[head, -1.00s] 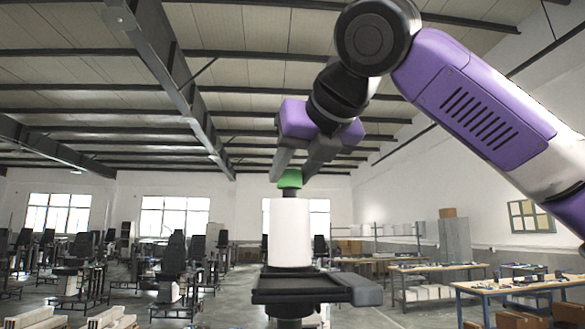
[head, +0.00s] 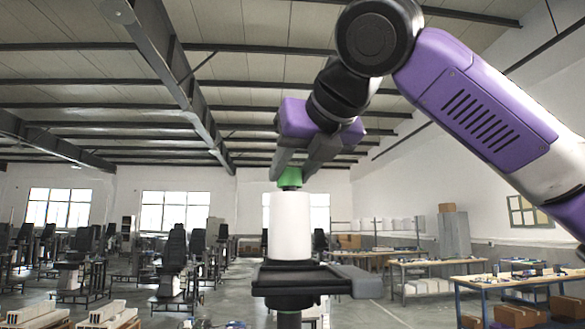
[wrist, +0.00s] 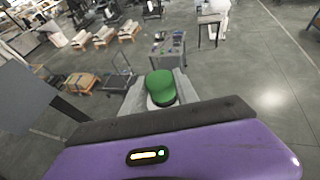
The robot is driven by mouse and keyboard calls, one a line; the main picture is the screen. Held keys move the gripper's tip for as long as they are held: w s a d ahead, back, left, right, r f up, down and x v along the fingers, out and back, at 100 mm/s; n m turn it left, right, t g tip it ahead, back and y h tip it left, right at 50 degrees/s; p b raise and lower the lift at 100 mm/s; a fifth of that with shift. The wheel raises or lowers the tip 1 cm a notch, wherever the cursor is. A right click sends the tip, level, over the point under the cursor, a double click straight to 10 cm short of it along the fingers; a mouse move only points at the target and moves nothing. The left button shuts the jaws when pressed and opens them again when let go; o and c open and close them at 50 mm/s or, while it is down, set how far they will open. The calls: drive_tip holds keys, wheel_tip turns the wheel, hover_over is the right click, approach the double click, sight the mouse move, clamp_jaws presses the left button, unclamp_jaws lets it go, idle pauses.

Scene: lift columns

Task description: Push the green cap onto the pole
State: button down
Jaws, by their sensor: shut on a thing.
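The green cap (head: 290,178) is between the fingers of my gripper (head: 291,172), just above the white pole (head: 290,226). The pole is a thick upright white cylinder on a dark platform (head: 300,279). In the head view the cap's lower edge is close to the pole's top; I cannot tell whether it is seated. The wrist view shows the cap's rounded green top (wrist: 161,86) between the grey fingers, with a bit of white beside and below it. My gripper is shut on the cap.
Workbenches (head: 510,282) with small items stand at the right, and shelves at the back right. Several dark machines (head: 172,262) stand at the left. Boxes lie on the floor. The air around the pole is clear.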

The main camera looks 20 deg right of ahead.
drive_tip(key=shift+f, duration=0.75)
idle(1.6)
drive_tip(key=c, duration=0.9)
unclamp_jaws()
drive_tip(key=shift+r, duration=0.1)
drive_tip(key=shift+o, duration=0.7)
drive_tip(key=o, duration=0.4)
drive_tip(key=shift+r, duration=1.1)
drive_tip(key=shift+r, duration=2.45)
clamp_jaws()
